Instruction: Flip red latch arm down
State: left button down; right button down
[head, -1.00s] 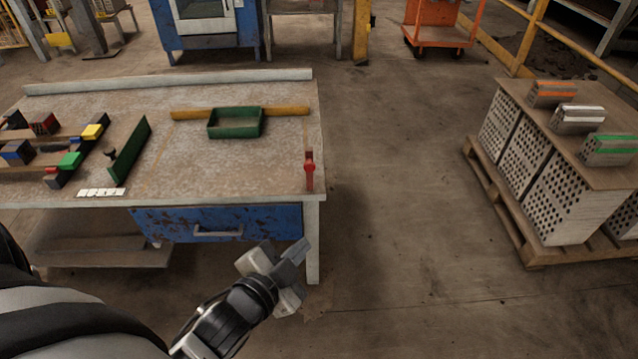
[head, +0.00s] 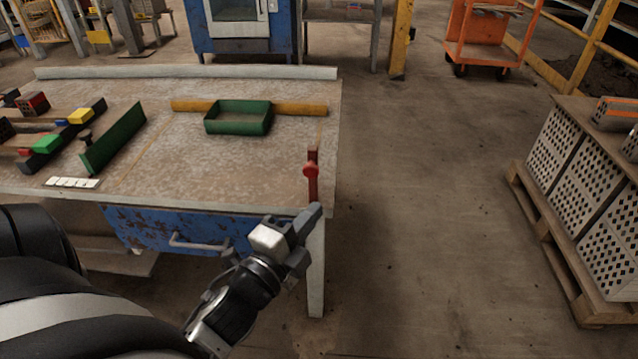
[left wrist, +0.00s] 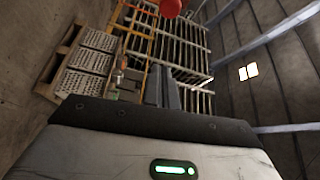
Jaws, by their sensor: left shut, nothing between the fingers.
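The red latch (head: 313,186) is at the right edge of the workbench, near its front corner. It has a round red knob (head: 311,171) and a narrow red piece running along the edge; I cannot tell the arm's exact angle. My left gripper (head: 311,218) is shut and empty, in front of the bench's front right corner, just below the latch in the picture and apart from it. In the left wrist view, the shut fingers (left wrist: 162,88) are at the middle and a red round part (left wrist: 170,8) is at the top edge. My right gripper is not in view.
The workbench (head: 220,165) holds a green tray (head: 238,118), a yellow bar (head: 300,109), a green upright plate (head: 113,138) and several coloured blocks at left. A blue drawer (head: 180,232) is below. Pallet-stacked hollow bricks (head: 590,190) stand right, with clear floor between.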

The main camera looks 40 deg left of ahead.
aim_at(312, 181)
pick_arm(q)
jog(key=w, duration=1)
jog(key=a, duration=0.1)
jog(key=s+a, duration=0.1)
jog(key=a, duration=0.2)
jog(key=shift+s+a, duration=0.1)
jog(key=shift+s, duration=0.2)
jog(key=shift+b, duration=0.35)
